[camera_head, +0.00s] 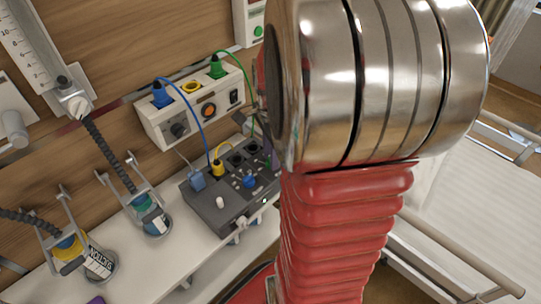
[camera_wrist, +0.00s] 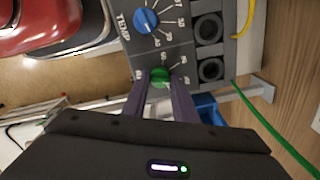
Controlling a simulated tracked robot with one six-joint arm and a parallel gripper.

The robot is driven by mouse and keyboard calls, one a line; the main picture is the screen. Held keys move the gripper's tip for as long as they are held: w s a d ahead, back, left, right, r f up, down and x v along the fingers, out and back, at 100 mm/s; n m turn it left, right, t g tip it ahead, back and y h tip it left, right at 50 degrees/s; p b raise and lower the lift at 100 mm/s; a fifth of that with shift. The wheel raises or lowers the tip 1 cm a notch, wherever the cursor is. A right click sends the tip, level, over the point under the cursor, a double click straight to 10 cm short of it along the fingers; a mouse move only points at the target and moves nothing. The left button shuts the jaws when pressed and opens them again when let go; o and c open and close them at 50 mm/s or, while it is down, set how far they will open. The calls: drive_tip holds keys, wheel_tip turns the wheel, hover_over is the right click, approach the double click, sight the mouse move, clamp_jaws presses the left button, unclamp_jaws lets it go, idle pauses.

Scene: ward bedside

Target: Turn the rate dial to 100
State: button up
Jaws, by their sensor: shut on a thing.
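A dark grey control box (camera_head: 225,205) sits on the white shelf beside the wall. In the wrist view its panel shows a green dial (camera_wrist: 160,75) with a printed scale around it. The name of this dial is hidden, and its pointer cannot be read. A blue dial (camera_wrist: 146,20) marked TEMP is beside it; it also shows in the head view (camera_head: 249,181). My gripper (camera_wrist: 161,82) is shut on the green dial, one dark finger on each side. In the head view my arm hides most of the gripper.
Round sockets (camera_wrist: 209,28) line the panel beside the dials. A wall power strip (camera_head: 195,105) carries blue and green plugs, with cables hanging to the box. Several hoses and canisters (camera_head: 150,222) stand left. A bed (camera_head: 470,200) is at right.

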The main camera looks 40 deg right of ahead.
idle(0.4)
drive_tip(key=o, duration=1)
drive_tip(key=shift+o, duration=0.2)
wheel_tip(320, 180, up, 14)
drive_tip(key=shift+f, duration=0.15)
idle(0.4)
